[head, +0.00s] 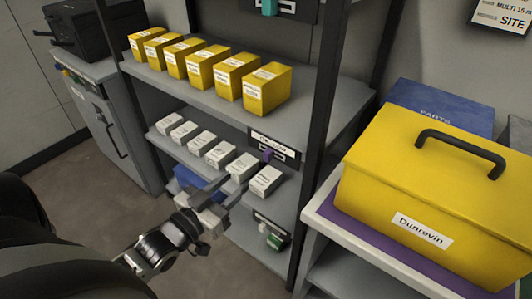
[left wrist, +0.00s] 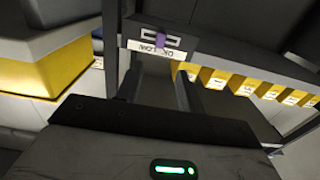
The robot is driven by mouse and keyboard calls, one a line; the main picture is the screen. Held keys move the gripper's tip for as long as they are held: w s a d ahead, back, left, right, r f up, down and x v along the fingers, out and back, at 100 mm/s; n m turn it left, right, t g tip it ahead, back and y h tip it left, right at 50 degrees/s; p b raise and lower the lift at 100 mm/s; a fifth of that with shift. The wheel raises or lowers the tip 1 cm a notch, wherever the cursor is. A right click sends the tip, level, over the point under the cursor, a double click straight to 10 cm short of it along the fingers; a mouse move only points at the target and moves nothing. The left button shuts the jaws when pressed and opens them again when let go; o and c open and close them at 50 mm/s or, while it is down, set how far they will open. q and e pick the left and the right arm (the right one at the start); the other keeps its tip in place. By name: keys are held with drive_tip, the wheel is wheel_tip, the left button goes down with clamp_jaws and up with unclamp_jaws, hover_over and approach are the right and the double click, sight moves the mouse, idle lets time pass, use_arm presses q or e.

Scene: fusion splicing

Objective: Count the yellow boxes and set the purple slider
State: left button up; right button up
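Several yellow boxes (head: 206,67) stand in a row on the upper shelf (head: 190,92). They also show in the left wrist view (left wrist: 218,78). The purple slider (head: 267,155) sits in a slotted label plate (head: 281,146) on the shelf's front edge, below the right end of the row. In the left wrist view the purple slider (left wrist: 161,41) is near the middle of its slot, and the plate looks upside down. My left gripper (head: 236,186) is in front of the white boxes, below and left of the slider, apart from it. Its fingers are spread and empty. My right gripper is out of view.
White boxes (head: 210,145) line the middle shelf. A dark upright post (head: 317,140) stands right of the slider. A large yellow toolbox (head: 430,190) labelled Dunrevin sits on a side table at right. Another plate with a teal slider (head: 269,7) is above.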

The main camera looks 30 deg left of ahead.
sight(265, 156)
use_arm(q)
drive_tip(key=w, duration=0.8)
drive_tip(key=w+d, duration=0.1)
drive_tip(key=w, duration=0.3)
drive_tip(key=shift+c, duration=0.4)
